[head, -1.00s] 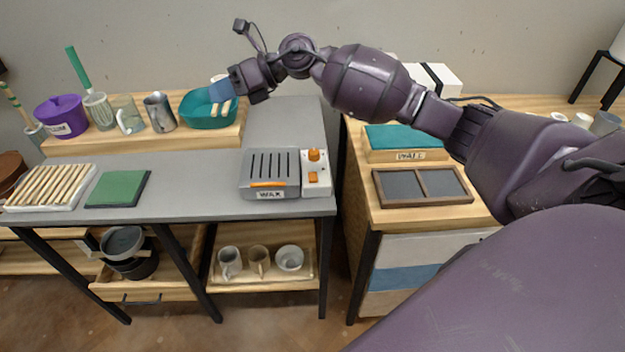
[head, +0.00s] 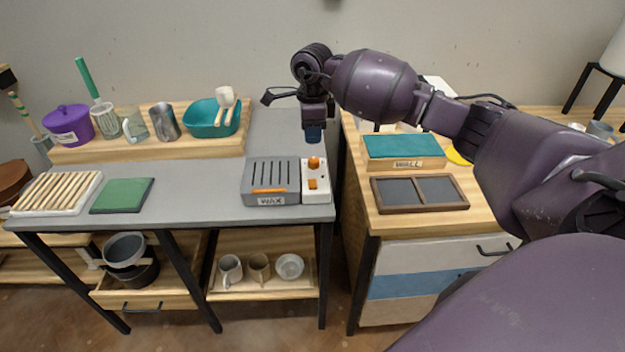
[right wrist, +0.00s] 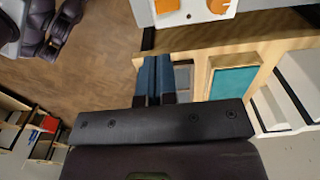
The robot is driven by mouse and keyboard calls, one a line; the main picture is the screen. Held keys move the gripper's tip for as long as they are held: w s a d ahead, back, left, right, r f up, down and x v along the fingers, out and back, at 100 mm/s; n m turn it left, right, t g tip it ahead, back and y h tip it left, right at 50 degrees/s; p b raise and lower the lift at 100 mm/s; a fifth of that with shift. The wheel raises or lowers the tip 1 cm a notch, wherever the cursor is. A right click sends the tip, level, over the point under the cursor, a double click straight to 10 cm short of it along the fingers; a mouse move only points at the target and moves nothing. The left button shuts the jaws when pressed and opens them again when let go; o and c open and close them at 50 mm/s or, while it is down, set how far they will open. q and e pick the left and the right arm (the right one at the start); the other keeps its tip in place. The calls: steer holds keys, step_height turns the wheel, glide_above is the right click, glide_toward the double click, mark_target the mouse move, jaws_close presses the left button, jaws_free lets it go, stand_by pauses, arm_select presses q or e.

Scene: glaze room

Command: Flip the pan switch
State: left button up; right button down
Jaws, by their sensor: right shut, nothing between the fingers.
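The wax pan (head: 258,172) is a grey slotted box labelled WAX, standing near the right front of the grey table. Its white panel (head: 325,188) carries a round orange knob (head: 314,163) and, below it, a small orange switch (head: 312,184). The panel also shows at the top of the right wrist view (right wrist: 195,14), cut off by the frame edge. My right gripper (head: 314,140) points down, its blue fingers shut and empty, behind and above the panel. The fingers (right wrist: 153,62) are together in the right wrist view, apart from the panel. My left gripper is not in view.
A teal bowl (head: 205,120) with a white ladle, cups and a purple pot (head: 68,126) stand on the back shelf. A green mat (head: 122,196) lies left of the pan. A wooden bench with a framed tray (head: 457,205) stands right, across a gap.

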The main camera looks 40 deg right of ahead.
steer(key=shift+w, duration=0.15)
stand_by(0.3)
steer(key=shift+w+d+r+b, duration=0.3)
steer(key=shift+w+d+b, duration=0.1)
steer(key=shift+w, duration=0.1)
